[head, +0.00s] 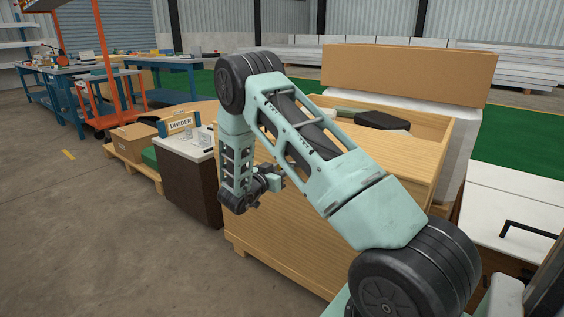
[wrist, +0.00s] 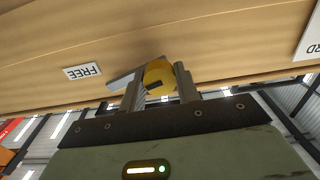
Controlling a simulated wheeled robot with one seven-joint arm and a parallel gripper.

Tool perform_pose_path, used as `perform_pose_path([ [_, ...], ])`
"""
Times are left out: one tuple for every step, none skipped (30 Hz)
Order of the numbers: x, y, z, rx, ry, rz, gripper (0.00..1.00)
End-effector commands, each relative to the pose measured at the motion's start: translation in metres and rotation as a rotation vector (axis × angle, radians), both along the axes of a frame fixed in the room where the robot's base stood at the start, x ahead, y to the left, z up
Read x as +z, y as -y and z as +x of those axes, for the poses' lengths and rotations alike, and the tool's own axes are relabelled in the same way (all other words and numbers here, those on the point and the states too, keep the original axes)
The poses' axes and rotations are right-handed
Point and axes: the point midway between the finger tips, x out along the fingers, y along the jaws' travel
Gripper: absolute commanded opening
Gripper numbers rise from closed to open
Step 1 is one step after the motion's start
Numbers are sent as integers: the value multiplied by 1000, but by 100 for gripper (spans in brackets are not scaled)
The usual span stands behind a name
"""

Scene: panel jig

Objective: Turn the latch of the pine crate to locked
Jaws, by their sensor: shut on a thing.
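The pine crate (head: 290,245) stands in front of me in the head view, its side panel facing my arm. In the wrist view its wooden panel (wrist: 215,40) fills the upper part. The latch (wrist: 158,76) is a yellow round piece with a grey bar, which reaches left from it. My gripper (wrist: 158,88) has its fingers on both sides of the yellow piece and is shut on it. In the head view my gripper (head: 277,180) is at the crate's side, and the latch cannot be made out there.
An upside-down FREE label (wrist: 82,71) lies left of the latch, and a cut-off label (wrist: 309,38) is at the right edge. A dark cabinet (head: 190,183) with a DIVIDER sign (head: 180,124) stands left of the crate. Open floor (head: 90,240) lies further left.

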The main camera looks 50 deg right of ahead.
Motion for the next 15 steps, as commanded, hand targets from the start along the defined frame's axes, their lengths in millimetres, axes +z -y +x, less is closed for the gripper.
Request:
perform_pose_path([
  [6, -1, 0, 2, -48, -2, 0],
  [6, -2, 0, 2, -77, -4, 0],
  [6, -1, 0, 1, -114, -7, 0],
  [6, -1, 0, 1, -143, -9, 0],
  [5, -1, 0, 2, -171, -11, 0],
  [5, -2, 1, 3, -209, -13, 0],
  [5, -2, 0, 3, -239, -16, 0],
  [5, -1, 0, 1, -266, -18, 0],
  [5, -1, 0, 0, -304, -22, 0],
  [4, -1, 0, 0, -332, -23, 0],
  [4, -1, 0, 0, -360, -25, 0],
  [4, -2, 0, 1, -398, -28, 0],
  [3, -2, 0, 1, -428, -31, 0],
  [3, -1, 0, 1, -456, -33, 0],
  [3, -1, 0, 1, -494, -36, 0],
])
